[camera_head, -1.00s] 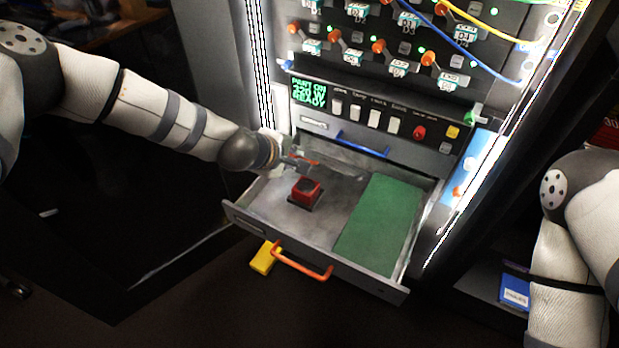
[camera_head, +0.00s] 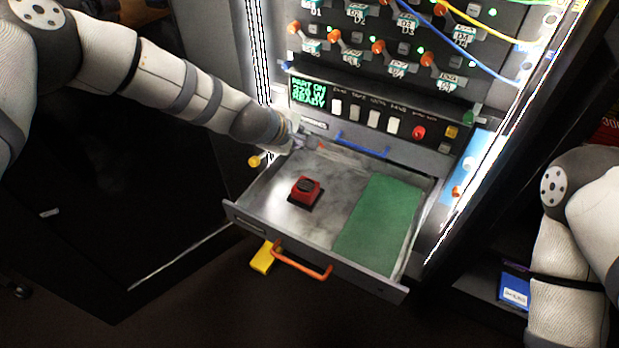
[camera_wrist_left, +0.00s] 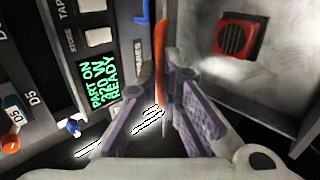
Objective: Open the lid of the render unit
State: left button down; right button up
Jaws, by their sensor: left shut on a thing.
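In the left wrist view the left gripper (camera_wrist_left: 163,100) is shut on an orange handle (camera_wrist_left: 160,50). A thin dark edge runs beside the handle, seemingly the lid seen edge-on. Only a bit of the orange handle (camera_head: 321,146) shows in the head view. The red button also shows in the wrist view (camera_wrist_left: 238,38). My right gripper is out of view.
The panel's green display (camera_head: 308,92) reads PART ON 220 W READY, beside several white switches. A blue handle (camera_head: 362,145) sits below them. An orange front handle (camera_head: 302,264) and a yellow block (camera_head: 264,257) are at the drawer's front. Blue and yellow cables hang above.

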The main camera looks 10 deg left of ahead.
pick_arm(q)
jog(key=shift+w+d+r, duration=0.25)
jog(key=shift+w+r, duration=0.2)
jog(key=shift+w, duration=0.2)
jog(key=shift+w+d+r, duration=0.2)
jog(key=shift+w+r, duration=0.25)
jog(key=shift+w, duration=0.2)
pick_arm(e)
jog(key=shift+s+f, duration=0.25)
pick_arm(q)
jog(key=shift+w+d+r+b, duration=0.2)
jog(key=shift+w+b, duration=0.15)
jog(key=shift+w, duration=0.15)
jog(key=shift+w+d+r+b, duration=0.1)
jog(key=shift+w+d+b, duration=0.1)
jog(key=shift+w+b, duration=0.2)
jog(key=shift+w+d+r, duration=0.1)
jog(key=shift+w+r, duration=0.2)
jog(key=shift+w, duration=0.15)
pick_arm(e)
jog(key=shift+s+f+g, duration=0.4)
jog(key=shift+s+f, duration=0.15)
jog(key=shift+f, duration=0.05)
